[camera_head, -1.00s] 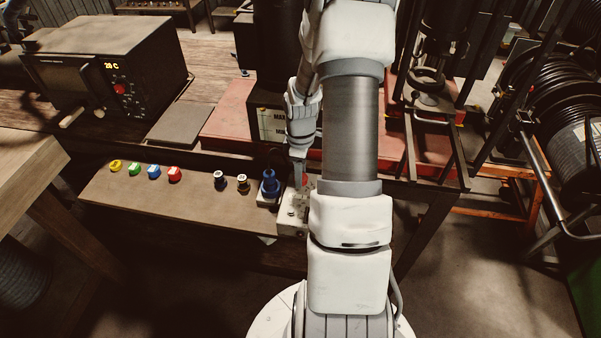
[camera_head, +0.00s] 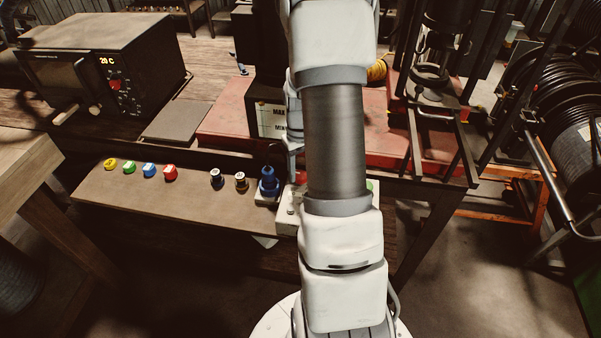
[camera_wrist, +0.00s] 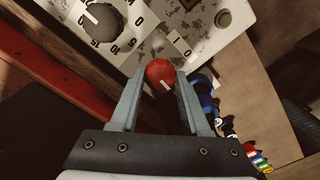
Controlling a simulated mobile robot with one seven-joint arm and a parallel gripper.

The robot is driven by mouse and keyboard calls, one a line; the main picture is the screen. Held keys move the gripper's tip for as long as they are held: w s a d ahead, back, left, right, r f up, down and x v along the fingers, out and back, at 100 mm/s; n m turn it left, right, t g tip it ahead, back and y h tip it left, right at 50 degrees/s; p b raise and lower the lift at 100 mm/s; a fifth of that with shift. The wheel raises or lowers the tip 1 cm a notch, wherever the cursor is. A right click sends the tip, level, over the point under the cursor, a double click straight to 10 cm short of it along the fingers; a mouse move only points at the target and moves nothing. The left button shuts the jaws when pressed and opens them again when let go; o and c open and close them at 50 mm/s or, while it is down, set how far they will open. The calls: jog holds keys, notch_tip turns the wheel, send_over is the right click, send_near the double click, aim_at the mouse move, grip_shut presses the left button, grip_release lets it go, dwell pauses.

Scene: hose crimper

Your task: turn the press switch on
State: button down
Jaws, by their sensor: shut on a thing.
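A pale, worn control panel (camera_wrist: 190,40) shows in the wrist view. My gripper (camera_wrist: 161,80) is shut on the red knob, one finger on each side. In the head view, part of the panel (camera_head: 286,213) shows at the right end of the bench front.
A blue plug-like part (camera_head: 268,183) stands close left of the panel. Several coloured caps, including a red one (camera_head: 170,173), sit along the sloped ledge (camera_head: 130,193). A dark box with a display (camera_head: 98,70) stands at the back left. Hose reels (camera_head: 560,120) stand at the right.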

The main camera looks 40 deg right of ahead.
jog(key=m+b, duration=0.1)
jog(key=m, duration=0.3)
jog(key=shift+m, duration=2.2)
jog(key=shift+c, duration=1.9)
grip_release()
notch_tip(320, 180, up, 17)
jog(key=shift+r, duration=0.2)
